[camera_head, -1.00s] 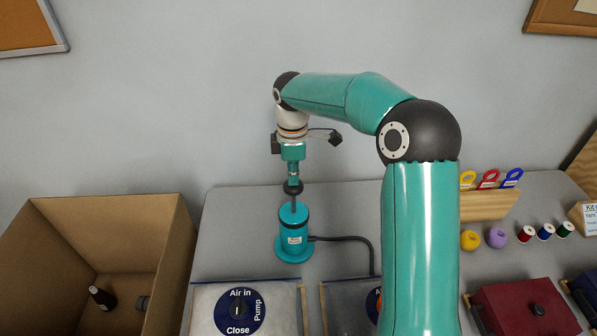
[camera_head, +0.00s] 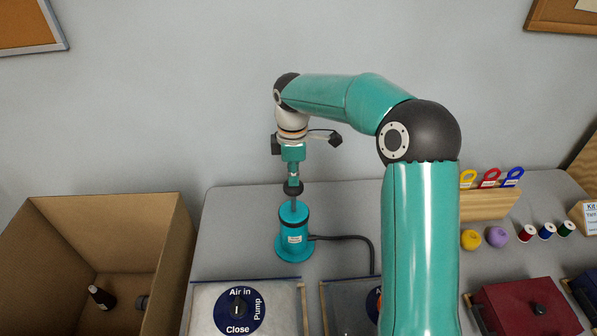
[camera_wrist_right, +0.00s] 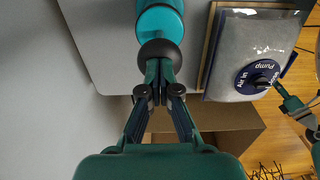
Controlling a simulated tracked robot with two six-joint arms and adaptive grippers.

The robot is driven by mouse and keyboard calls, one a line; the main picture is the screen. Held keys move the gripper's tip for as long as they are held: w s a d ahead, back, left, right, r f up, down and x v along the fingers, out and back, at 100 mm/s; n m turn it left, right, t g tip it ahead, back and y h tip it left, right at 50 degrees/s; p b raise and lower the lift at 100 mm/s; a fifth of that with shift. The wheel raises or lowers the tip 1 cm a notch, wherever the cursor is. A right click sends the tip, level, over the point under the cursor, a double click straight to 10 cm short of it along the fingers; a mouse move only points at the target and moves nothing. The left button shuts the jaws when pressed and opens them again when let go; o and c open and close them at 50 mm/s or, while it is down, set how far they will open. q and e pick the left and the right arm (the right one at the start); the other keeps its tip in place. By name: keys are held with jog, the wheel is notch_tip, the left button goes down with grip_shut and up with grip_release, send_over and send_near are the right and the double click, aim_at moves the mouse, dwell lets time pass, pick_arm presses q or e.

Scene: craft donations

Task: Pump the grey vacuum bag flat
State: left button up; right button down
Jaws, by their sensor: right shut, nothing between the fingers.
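The teal pump (camera_head: 293,241) stands upright on the table, its rod topped by a dark ball knob (camera_wrist_right: 160,50). My right gripper (camera_head: 293,180) is shut with nothing between its fingers; its tips are at the top of the knob. It also shows in the wrist view (camera_wrist_right: 159,88). A greyish bag (camera_head: 207,300) lies in front of the pump, with a blue dial (camera_head: 240,311) marked Air in, Pump and Close. A second bag (camera_head: 342,300) is partly hidden by my right arm. What seems to be my left gripper (camera_wrist_right: 288,100) shows partly near a dial in the wrist view.
A black hose (camera_head: 350,239) runs from the pump towards the second bag. A cardboard box (camera_head: 172,250) stands at left with a dark bottle (camera_head: 101,297) inside. At right are spools (camera_head: 526,233), yarn balls (camera_head: 496,237), a wooden holder (camera_head: 487,206) and a red case (camera_head: 527,305).

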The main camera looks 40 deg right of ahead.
aim_at(294, 195)
jog(key=shift+f+b, duration=1.95)
jog(key=shift+f, duration=1.25)
notch_tip(294, 195, up, 7)
jog(key=p, duration=0.6)
jog(key=shift+r, duration=0.1)
jog(key=shift+f, duration=0.2)
jog(key=shift+f+b, duration=2.3)
jog(key=shift+f, duration=1.1)
notch_tip(294, 195, up, 7)
jog(key=p, duration=0.6)
jog(key=shift+r, duration=0.1)
jog(key=shift+f, duration=0.2)
